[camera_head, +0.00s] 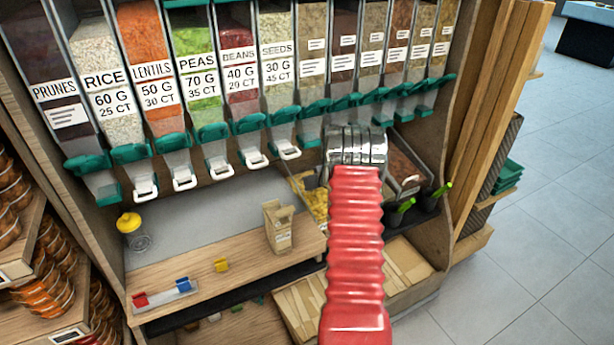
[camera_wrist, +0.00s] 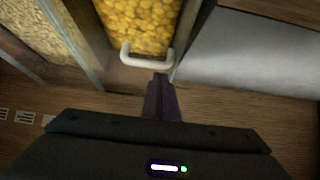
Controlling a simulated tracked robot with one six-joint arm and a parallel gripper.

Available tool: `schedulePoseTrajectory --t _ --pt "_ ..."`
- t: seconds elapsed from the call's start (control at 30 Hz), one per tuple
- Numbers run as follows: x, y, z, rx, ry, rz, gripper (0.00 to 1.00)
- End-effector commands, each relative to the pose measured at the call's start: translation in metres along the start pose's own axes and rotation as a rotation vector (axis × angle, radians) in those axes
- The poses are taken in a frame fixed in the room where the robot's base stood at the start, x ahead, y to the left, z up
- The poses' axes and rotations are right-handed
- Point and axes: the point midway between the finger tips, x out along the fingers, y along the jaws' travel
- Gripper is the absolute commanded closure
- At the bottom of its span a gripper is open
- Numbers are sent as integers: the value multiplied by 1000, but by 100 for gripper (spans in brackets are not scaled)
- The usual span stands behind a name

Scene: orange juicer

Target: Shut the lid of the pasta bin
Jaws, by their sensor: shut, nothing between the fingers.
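The pasta bin shows in the wrist view as a bin of yellow pasta (camera_wrist: 143,24) with a white handle (camera_wrist: 147,60) across its near end. In the head view, part of the pasta bin (camera_head: 312,202) shows just left of my red arm, which hides the rest. My gripper (camera_wrist: 161,78) is shut and empty, with its dark fingertips at the handle's right half; I cannot tell whether they touch it. The gripper is hidden behind my arm in the head view. I cannot make out clearly how the lid stands.
A bin of pale grains (camera_wrist: 40,32) lies left of the pasta in the wrist view. Clear dispensers with green handles (camera_head: 212,132) hang above. A brown-filled bin (camera_head: 403,165) is right of my arm.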

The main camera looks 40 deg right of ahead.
Motion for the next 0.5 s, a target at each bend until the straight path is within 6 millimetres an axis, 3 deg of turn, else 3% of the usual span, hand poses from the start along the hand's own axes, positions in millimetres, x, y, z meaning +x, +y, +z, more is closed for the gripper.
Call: schedulePoseTrajectory --t 0.5 --pt "-3 1 6 1 1 1 100"
